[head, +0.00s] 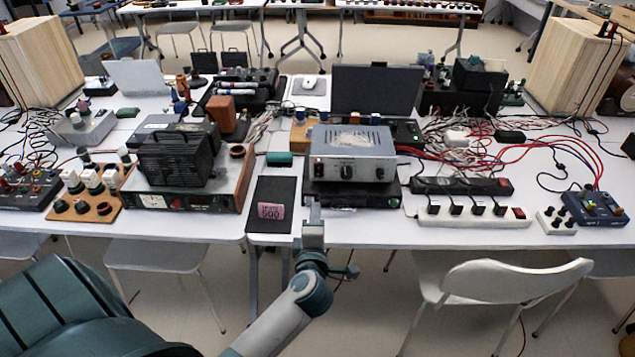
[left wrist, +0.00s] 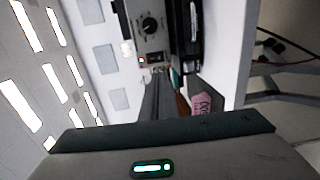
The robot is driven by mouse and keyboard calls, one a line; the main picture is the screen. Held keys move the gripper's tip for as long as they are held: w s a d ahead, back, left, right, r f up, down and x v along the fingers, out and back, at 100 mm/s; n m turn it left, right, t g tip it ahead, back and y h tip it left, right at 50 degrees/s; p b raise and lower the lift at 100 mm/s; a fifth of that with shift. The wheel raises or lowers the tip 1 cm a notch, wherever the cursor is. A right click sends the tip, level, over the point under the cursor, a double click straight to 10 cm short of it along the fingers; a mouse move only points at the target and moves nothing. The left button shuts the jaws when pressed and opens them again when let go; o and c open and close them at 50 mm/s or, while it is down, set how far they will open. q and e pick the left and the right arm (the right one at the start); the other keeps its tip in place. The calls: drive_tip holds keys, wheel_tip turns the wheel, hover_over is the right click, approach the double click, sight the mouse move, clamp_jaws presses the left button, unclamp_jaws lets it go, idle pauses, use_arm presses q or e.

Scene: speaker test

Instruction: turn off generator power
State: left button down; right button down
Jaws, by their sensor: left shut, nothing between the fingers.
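The generator (head: 352,140) is a silver-grey box with a large black knob and smaller controls on its front, standing on a black unit (head: 354,194) at the table's front edge. A small switch (head: 319,169) is at the left of its front panel. In the left wrist view the generator (left wrist: 150,42) appears sideways, with its knob, a red light and a small dark switch (left wrist: 155,58). My left gripper (head: 313,205) is shut and empty, just in front of and below the panel's left end. In the left wrist view its fingertips (left wrist: 159,72) point at the switch area; contact cannot be told.
A dark panel with a pink "500" label (head: 271,211) lies left of the gripper. A black amplifier-like box (head: 180,155) stands further left. A white power strip (head: 470,214) and tangled red cables lie right. A white chair (head: 515,275) stands in front.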

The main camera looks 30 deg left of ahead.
sight(318, 175)
use_arm(q)
drive_tip(key=shift+w+a, duration=0.1)
drive_tip(key=shift+w, duration=0.05)
